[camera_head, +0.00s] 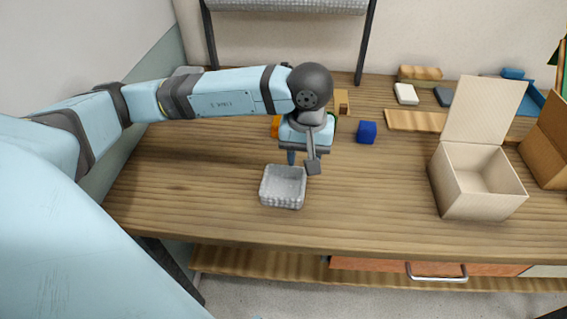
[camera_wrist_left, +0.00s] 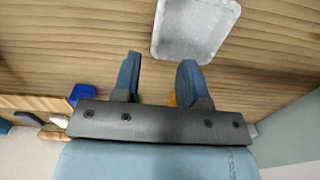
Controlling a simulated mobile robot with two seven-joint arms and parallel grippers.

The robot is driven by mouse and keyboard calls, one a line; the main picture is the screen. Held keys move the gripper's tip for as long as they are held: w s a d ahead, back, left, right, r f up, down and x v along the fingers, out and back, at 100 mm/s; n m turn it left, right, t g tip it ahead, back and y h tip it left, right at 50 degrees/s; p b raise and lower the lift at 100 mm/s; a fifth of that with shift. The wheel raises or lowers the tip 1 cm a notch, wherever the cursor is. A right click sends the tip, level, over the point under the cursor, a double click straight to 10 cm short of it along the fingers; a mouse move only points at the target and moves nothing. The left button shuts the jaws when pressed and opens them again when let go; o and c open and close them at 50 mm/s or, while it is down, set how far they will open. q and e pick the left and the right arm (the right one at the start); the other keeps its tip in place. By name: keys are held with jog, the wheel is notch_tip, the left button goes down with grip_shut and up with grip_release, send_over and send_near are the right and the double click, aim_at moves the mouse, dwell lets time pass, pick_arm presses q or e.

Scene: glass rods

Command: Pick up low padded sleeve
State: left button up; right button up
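The low padded sleeve (camera_head: 283,187) is a light grey, open-topped, box-like piece with quilted walls. It sits on the wooden table in front of me, near the table's front edge. It also shows at the top of the left wrist view (camera_wrist_left: 190,30), partly cut off by the frame. My left gripper (camera_head: 302,162) is above the table at the sleeve's far side. In the left wrist view its two fingers (camera_wrist_left: 160,64) are spread apart with nothing between them. I cannot tell whether a fingertip touches the sleeve. My right gripper is in neither view.
A blue cube (camera_head: 366,132) lies behind and right of the gripper. An open cream box (camera_head: 468,195) with a raised lid stands at right, beside a brown box (camera_head: 547,140). Something orange is partly hidden behind my gripper. The table is clear around the sleeve's left and right.

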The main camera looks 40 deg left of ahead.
aim_at(304, 183)
pick_arm(q)
jog(key=f, duration=0.8)
jog(key=shift+s+d+f, duration=0.1)
jog(key=shift+d+f, duration=0.15)
jog(key=shift+f, duration=0.1)
grip_shut()
